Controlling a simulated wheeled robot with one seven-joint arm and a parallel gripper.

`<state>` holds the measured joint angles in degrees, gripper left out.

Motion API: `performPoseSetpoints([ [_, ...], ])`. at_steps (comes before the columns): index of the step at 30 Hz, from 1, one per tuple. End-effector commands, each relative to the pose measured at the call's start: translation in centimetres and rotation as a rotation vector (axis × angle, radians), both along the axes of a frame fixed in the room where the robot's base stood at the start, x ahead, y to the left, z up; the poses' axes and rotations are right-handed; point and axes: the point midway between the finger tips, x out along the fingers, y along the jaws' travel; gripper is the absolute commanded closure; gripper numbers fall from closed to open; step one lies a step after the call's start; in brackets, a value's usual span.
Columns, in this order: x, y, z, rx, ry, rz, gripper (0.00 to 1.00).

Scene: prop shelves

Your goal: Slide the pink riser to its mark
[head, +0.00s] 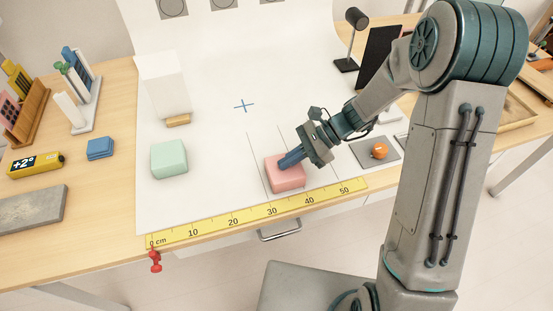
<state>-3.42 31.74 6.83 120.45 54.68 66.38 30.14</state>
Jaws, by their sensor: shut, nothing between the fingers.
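The pink riser (287,180) is a rounded block on the white sheet, just behind the yellow ruler (262,212), roughly between its 30 and 40 cm marks. My gripper (283,165) is shut, with its blue fingers over the riser's top and nothing held between them. Whether the fingertips touch the riser I cannot tell. A blue cross mark (244,106) lies on the sheet further back and to the left. Thin dark lines (258,155) run on the sheet beside the riser.
A mint block (169,159) stands to the left, with a white box (166,84) behind it. An orange ball (379,151) rests on a grey tile at the right. A black lamp (350,50) stands at the back. The sheet between riser and cross is clear.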

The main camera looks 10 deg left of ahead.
Motion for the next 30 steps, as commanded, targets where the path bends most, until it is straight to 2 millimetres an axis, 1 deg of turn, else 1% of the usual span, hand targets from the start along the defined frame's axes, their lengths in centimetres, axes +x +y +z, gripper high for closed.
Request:
performPoseSetpoints([
  [1, 0.7, -1.5, -0.8, -0.021, -0.001, -0.012, 1.00],
  [3, 1.3, -2.6, -0.8, -0.020, -0.003, -0.012, 1.00],
  [6, 1.9, -3.7, -0.8, -0.020, -0.002, -0.011, 1.00],
  [8, 2.0, -4.1, -0.9, -0.021, -0.002, -0.011, 1.00],
  [19, 2.1, -4.3, -0.9, -0.021, -0.002, -0.009, 1.00],
  [25, 2.1, -4.2, 0.8, -0.020, -0.003, -0.007, 1.00],
  [30, 1.9, -4.1, 0.8, -0.021, -0.002, -0.003, 1.00],
])
